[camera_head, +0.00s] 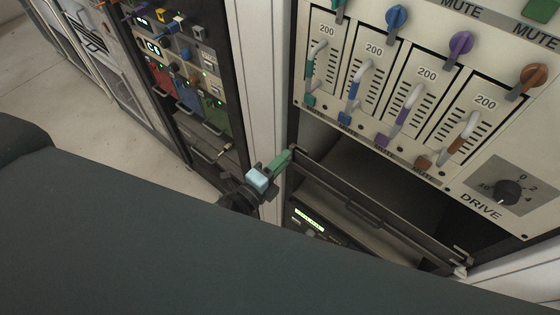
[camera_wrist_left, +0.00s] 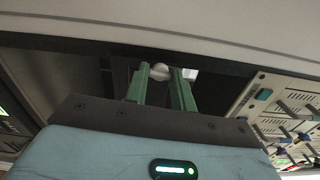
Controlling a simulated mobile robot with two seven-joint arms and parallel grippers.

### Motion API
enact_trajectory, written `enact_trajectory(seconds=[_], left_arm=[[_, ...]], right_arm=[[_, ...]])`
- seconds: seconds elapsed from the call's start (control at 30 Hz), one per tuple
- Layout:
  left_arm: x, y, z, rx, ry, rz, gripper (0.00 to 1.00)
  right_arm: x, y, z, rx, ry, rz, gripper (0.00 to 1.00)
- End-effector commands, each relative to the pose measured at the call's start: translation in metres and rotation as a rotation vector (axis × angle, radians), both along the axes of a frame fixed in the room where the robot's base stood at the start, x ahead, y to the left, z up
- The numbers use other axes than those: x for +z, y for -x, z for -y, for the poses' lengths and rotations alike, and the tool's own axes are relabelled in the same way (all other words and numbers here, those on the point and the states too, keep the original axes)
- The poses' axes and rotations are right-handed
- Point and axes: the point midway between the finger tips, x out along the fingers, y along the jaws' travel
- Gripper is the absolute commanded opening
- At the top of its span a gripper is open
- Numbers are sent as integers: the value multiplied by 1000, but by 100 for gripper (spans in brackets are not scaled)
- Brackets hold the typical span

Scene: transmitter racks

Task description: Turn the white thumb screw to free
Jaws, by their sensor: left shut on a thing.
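The white thumb screw (camera_wrist_left: 160,70) shows as a small rounded white knob in the left wrist view. It sits between the green fingers of my left gripper (camera_wrist_left: 160,78), which are shut on it. In the head view my left gripper (camera_head: 284,158) reaches the upper left corner of a dark rack panel (camera_head: 340,189) with a bar handle. The fingers hide the screw there. Another small white screw (camera_head: 460,271) shows at the panel's lower right corner. My right gripper is in neither view.
Above the panel is a dark opening (camera_head: 365,165) below a pale control panel (camera_head: 440,168) with coloured levers and a DRIVE knob (camera_head: 508,192). A unit with a green display (camera_head: 310,222) sits below. A white rack post (camera_head: 262,90) and another equipment rack (camera_head: 185,80) stand left.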

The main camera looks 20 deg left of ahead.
Motion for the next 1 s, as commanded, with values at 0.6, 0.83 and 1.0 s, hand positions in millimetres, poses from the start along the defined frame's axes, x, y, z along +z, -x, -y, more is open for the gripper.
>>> enact_trajectory(seconds=[0.6,0.83,1.0], left_arm=[[1,-1,-1,1,93,-33,2],[1,-1,-1,1,93,-33,33],[0,0,0,1,92,-32,47]], right_arm=[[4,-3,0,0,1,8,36],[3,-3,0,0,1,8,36],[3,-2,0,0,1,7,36]])
